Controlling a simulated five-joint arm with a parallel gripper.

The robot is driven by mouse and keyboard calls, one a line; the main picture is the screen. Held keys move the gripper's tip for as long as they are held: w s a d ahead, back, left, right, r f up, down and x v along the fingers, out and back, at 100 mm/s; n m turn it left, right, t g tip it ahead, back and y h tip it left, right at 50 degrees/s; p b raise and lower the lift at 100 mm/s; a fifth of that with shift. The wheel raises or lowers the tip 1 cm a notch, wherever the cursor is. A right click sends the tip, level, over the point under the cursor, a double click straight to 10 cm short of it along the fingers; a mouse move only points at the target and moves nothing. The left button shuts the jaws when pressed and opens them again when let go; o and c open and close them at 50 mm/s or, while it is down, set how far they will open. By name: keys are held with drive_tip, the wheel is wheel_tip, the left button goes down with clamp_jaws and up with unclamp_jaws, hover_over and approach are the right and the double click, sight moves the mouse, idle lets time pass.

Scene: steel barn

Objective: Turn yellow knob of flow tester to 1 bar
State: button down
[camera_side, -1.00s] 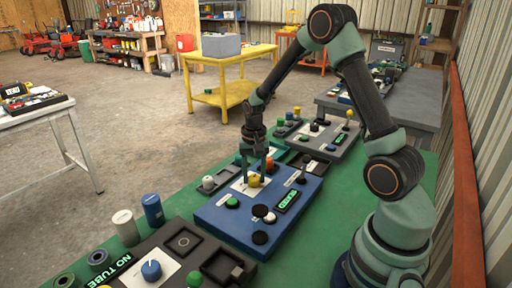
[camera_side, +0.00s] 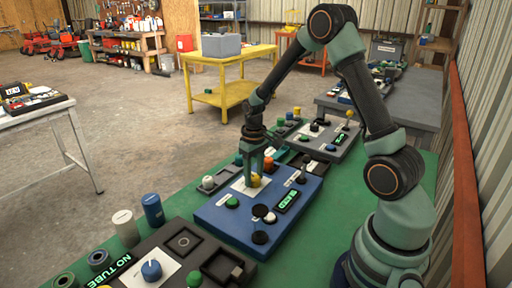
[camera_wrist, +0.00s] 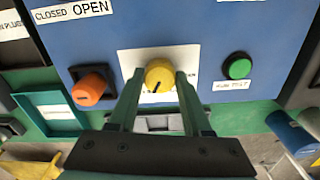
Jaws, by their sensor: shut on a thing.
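The flow tester is a blue panel (camera_side: 225,222) on the green table. Its yellow knob (camera_wrist: 159,75) sits on a white label in the wrist view, with a dark pointer line running down and slightly left. In the side view the yellow knob (camera_side: 255,181) is partly hidden by my gripper. My gripper (camera_wrist: 159,80) has its two green fingers on either side of the knob, shut on it. In the side view my gripper (camera_side: 254,172) points down at the panel. The lit display (camera_side: 287,200) is too small to read. The scale marks are partly hidden.
An orange knob (camera_wrist: 92,87) is left of the yellow one and a green button (camera_wrist: 237,67) right of it in the wrist view. Black round parts (camera_side: 261,237) stand on the panel. A dark panel with a blue knob (camera_side: 151,270) is nearer the camera.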

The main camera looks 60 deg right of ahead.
sight(254, 177)
drive_tip(key=shift+n, duration=0.4)
drive_tip(key=shift+c, duration=1.7)
unclamp_jaws()
drive_tip(key=shift+r, duration=0.1)
wheel_tip(254, 177, up, 12)
drive_tip(key=s+a+r+t, duration=0.2)
drive_tip(key=s+a+r, duration=0.2)
drive_tip(key=s+a, duration=0.1)
drive_tip(key=s+a+r+n+t, duration=0.1)
drive_tip(key=s+a+r+t, duration=0.2)
drive_tip(key=s+a, duration=0.3)
drive_tip(key=shift+a+r+t, duration=0.3)
drive_tip(key=shift+a+r, duration=0.45)
drive_tip(key=shift+a, duration=0.25)
